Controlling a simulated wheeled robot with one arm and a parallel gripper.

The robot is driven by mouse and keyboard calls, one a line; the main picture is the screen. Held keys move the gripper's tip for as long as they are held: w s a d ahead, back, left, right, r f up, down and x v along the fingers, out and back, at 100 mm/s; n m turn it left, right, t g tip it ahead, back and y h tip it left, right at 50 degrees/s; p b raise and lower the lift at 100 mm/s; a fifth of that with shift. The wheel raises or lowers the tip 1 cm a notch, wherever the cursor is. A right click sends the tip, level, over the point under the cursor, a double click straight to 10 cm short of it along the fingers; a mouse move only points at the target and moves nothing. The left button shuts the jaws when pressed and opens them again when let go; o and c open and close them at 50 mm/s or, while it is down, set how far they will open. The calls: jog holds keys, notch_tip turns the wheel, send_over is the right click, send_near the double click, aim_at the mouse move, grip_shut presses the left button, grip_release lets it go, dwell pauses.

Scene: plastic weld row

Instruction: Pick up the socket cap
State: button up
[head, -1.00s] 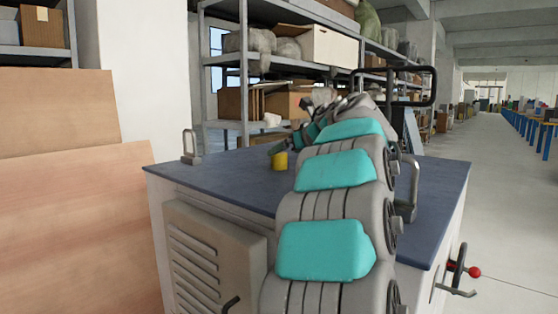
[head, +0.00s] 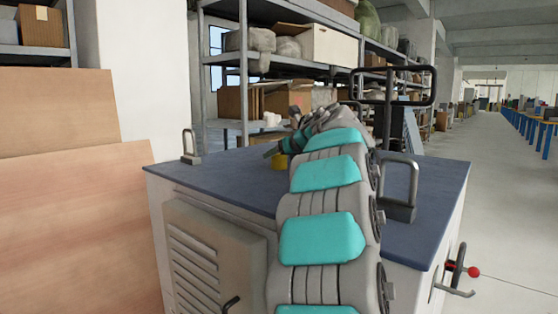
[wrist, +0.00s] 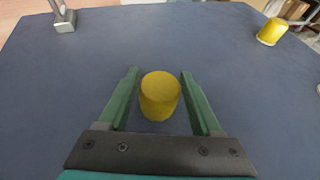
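A short yellow cylinder (wrist: 160,97), which I take to be the socket cap, stands upright on the blue-grey top of a cabinet (head: 215,180). In the wrist view it sits between the two green fingers of my gripper (wrist: 160,74), with a gap on each side. My gripper is open. In the head view, one yellow cylinder (head: 279,163) shows just under the end of my arm, its upper part hidden. A second yellow piece (wrist: 272,32) stands farther off at the upper right of the wrist view; I cannot make it out in the head view.
A metal loop handle (head: 190,148) stands at the cabinet top's left edge, and another (head: 400,190) at its right side. Wooden boards (head: 70,190) stand at the left, and loaded shelves (head: 300,80) behind.

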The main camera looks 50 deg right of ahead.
jog(key=c, duration=0.9)
